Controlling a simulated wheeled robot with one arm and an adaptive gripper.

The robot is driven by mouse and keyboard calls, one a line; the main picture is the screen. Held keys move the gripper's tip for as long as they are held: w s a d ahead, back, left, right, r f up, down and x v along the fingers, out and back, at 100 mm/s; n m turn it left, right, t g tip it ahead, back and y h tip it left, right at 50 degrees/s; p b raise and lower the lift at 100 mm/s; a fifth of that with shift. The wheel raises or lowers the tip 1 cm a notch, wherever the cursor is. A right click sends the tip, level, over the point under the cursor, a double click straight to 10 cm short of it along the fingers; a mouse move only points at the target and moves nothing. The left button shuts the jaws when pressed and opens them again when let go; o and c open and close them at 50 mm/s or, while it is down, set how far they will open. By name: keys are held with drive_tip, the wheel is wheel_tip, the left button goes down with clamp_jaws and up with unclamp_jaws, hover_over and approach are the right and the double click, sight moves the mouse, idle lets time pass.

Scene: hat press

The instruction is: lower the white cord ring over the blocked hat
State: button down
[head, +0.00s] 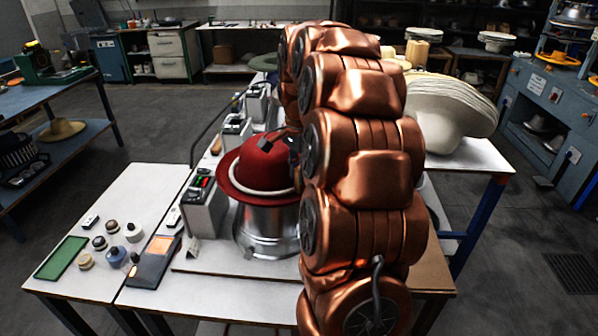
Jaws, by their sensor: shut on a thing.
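The red blocked hat (266,158) sits brim-down on a shiny metal block (262,232) at the middle of the table. The white cord ring (246,188) shows as a pale curve around the front and left of the crown, low near the brim. Its right and far parts are hidden by my copper-coloured arm, and I cannot tell if it rests on the brim. My gripper (282,141) shows as dark parts at the right side of the crown, mostly hidden behind the arm. It is shut on the cord ring, though the grip itself is not clearly visible.
Grey control boxes (204,205) stand left of the hat. Small pots (115,256), a green tray (62,257) and a dark device (153,262) lie at the table's left. A large pale hat-like form (448,112) stands right, behind my arm. The front table strip is clear.

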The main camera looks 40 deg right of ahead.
idle(0.4)
drive_tip(key=c, duration=0.9)
unclamp_jaws()
drive_tip(key=shift+c, duration=0.2)
drive_tip(key=shift+r, duration=0.1)
drive_tip(key=shift+r+p, duration=0.65)
drive_tip(key=shift+r, duration=3)
